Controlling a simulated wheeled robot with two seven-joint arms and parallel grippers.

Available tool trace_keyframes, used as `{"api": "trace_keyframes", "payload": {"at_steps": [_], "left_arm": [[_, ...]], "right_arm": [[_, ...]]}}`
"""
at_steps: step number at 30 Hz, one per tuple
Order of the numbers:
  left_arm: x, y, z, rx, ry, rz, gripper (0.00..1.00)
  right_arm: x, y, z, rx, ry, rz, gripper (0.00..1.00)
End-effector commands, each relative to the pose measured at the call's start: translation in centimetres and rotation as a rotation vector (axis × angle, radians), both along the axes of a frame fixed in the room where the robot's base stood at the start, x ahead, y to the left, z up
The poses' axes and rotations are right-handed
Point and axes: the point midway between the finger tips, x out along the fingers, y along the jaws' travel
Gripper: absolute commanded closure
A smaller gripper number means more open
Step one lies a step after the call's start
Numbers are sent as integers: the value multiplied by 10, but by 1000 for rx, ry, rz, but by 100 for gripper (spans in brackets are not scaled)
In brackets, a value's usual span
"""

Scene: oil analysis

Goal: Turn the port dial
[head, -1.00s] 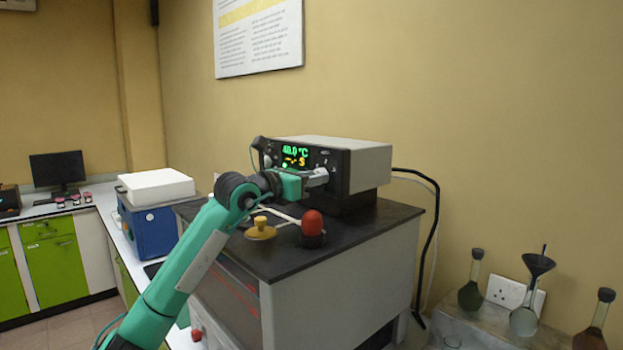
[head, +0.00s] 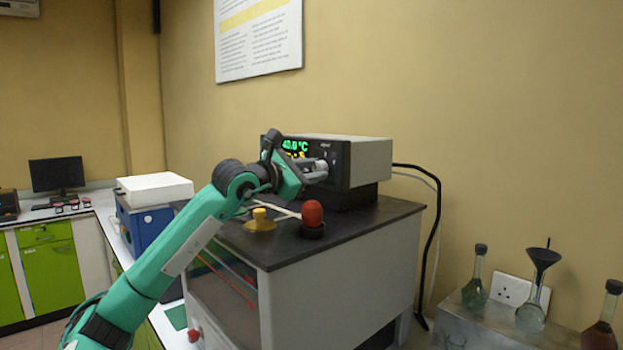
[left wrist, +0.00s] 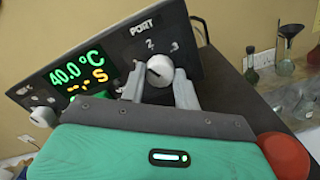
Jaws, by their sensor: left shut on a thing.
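The port dial (left wrist: 160,70) is a round pale knob with a white mark, under the word PORT on the black front panel of the instrument (head: 362,163). Numerals 2 and 3 are printed beside it. My left gripper (head: 321,171) reaches the panel in the head view. In the left wrist view its two grey fingers (left wrist: 160,88) are shut on the dial, one on each side. The panel looks tilted in this view. In the head view the gripper hides the dial and part of the display (head: 296,147). My right gripper is not in view.
The display reads 40.0 °C. Another pale knob (left wrist: 42,117) is on the panel's left. Flasks (head: 475,277) stand at right.

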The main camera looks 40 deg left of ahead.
Motion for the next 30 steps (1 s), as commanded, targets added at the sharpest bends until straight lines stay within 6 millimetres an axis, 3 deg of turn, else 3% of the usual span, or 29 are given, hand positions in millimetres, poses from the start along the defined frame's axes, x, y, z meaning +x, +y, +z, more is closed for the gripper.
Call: {"api": "trace_keyframes", "payload": {"at_steps": [15, 30], "left_arm": [[0, 0, 0, 370, -30, 0, 91], [0, -1, -1, 458, -38, -2, 91]], "right_arm": [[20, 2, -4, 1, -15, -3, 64], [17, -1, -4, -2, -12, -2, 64]]}}
